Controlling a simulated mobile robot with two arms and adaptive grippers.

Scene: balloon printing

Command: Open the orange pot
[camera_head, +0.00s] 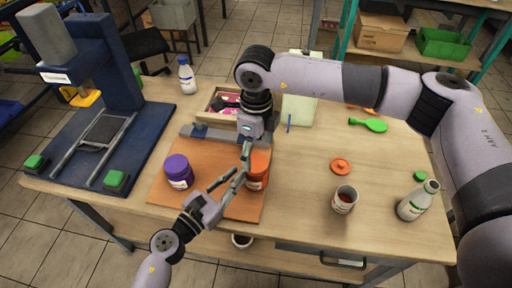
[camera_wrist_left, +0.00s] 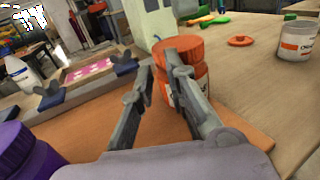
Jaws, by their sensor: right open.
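The orange pot (camera_head: 259,168) stands upright on the orange-brown mat (camera_head: 239,211). In the left wrist view the pot (camera_wrist_left: 196,84) has an orange lid (camera_wrist_left: 178,49) on top. My left gripper (camera_head: 238,174) is low beside the pot's left side, its fingers apart. In the wrist view its right finger overlaps the pot and its left finger is clear of it; I cannot tell whether they touch it. My right gripper (camera_head: 246,150) is open, pointing down just above and left of the pot, and partly hides it.
A purple pot (camera_head: 178,171) stands on the mat's left. To the right are a loose orange lid (camera_head: 340,166), an open pot (camera_head: 344,200) and a white bottle (camera_head: 417,201). A blue press (camera_head: 107,60) is at the left. A tray (camera_head: 219,103) lies behind the mat.

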